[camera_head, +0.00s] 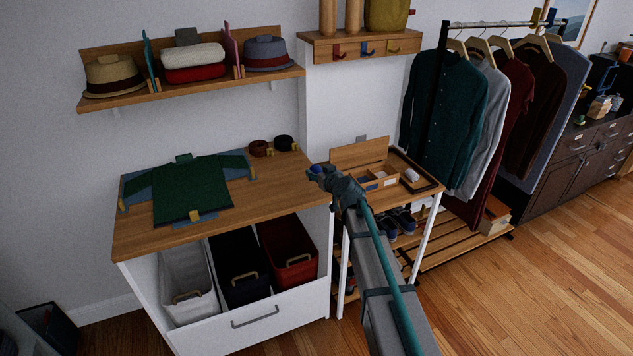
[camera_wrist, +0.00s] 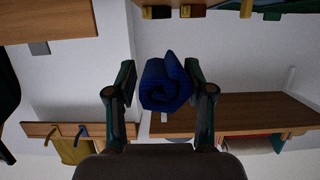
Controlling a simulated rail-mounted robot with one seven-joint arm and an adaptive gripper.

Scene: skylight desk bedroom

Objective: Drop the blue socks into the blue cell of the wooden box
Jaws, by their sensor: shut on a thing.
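My gripper (camera_wrist: 160,95) is shut on the rolled blue socks (camera_wrist: 165,82); they sit between its two fingers in the wrist view. In the head view the blue socks (camera_head: 315,170) show as a small blue patch at my gripper's tip (camera_head: 322,173). They are held up near the right edge of the dresser top. The wooden box (camera_head: 391,182) stands on the small side table to the right of my gripper. It is open and divided, with white and blue showing inside.
A dresser top (camera_head: 275,185) holds a folded green shirt (camera_head: 192,190) and two rolled belts. A hook rack (camera_head: 365,46) and a hat shelf (camera_head: 205,86) are on the wall. Hanging clothes (camera_head: 445,110) stand close to the right of the side table (camera_head: 433,186).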

